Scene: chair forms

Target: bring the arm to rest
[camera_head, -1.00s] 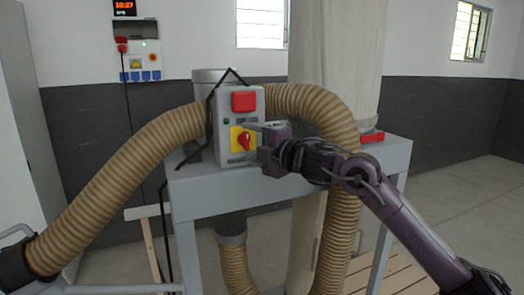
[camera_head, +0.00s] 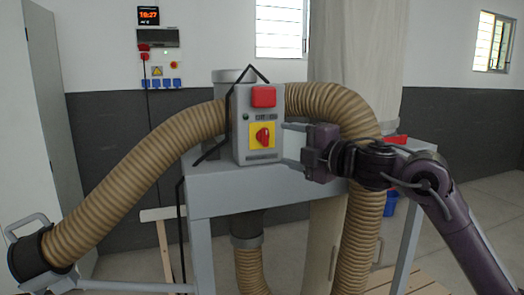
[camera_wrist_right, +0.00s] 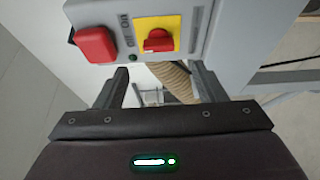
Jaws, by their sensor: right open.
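My right gripper (camera_head: 290,144) is open and empty, just right of the grey switch box (camera_head: 257,150) in the head view. Its two fingers point left toward the box. The box carries a red button (camera_head: 263,96) and a red rotary knob (camera_head: 263,137) on a yellow plate. In the right wrist view the open fingers (camera_wrist_right: 161,84) show below the box, with the red knob (camera_wrist_right: 158,41) and red button (camera_wrist_right: 95,44) beyond the fingertips. Nothing is between the fingers. My left gripper is not in view.
A ribbed tan hose (camera_head: 140,170) arches from the lower left to behind the box, and another (camera_head: 340,103) curves down behind my right arm. The grey metal stand (camera_head: 225,200) holds the box. A wall panel (camera_head: 157,52) and grey cabinet (camera_head: 45,130) stand behind.

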